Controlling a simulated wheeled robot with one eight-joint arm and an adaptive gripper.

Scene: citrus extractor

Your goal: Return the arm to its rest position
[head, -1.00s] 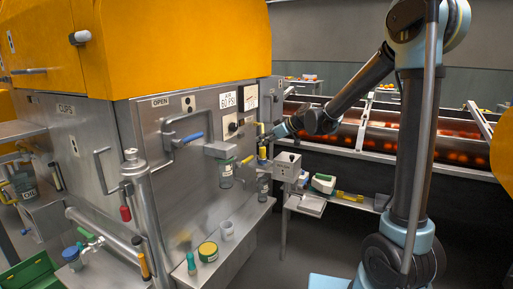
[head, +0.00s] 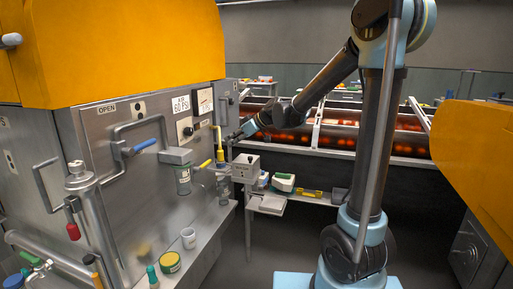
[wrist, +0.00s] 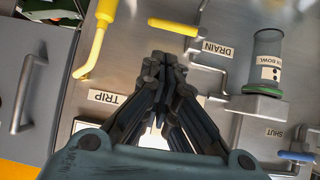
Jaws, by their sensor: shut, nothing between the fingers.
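My gripper (head: 236,134) is at the right edge of the steel panel (head: 145,180) in the head view, small and partly in shadow there. In the wrist view my gripper (wrist: 160,62) has its dark fingers drawn together, with nothing held. A yellow-handled lever (wrist: 92,45) by the TRIP label (wrist: 108,97) is left of the fingers. A yellow DRAIN handle (wrist: 174,27) is beyond them. My arm reaches leftward from its upright column, bent at the elbow.
A glass bowl (wrist: 268,55) and a blue SHUT handle (wrist: 297,156) are at right in the wrist view. A small control box (head: 246,167) stands below my gripper. Behind runs a roller conveyor (head: 340,130) with fruit. An orange housing (head: 478,145) stands right of my arm.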

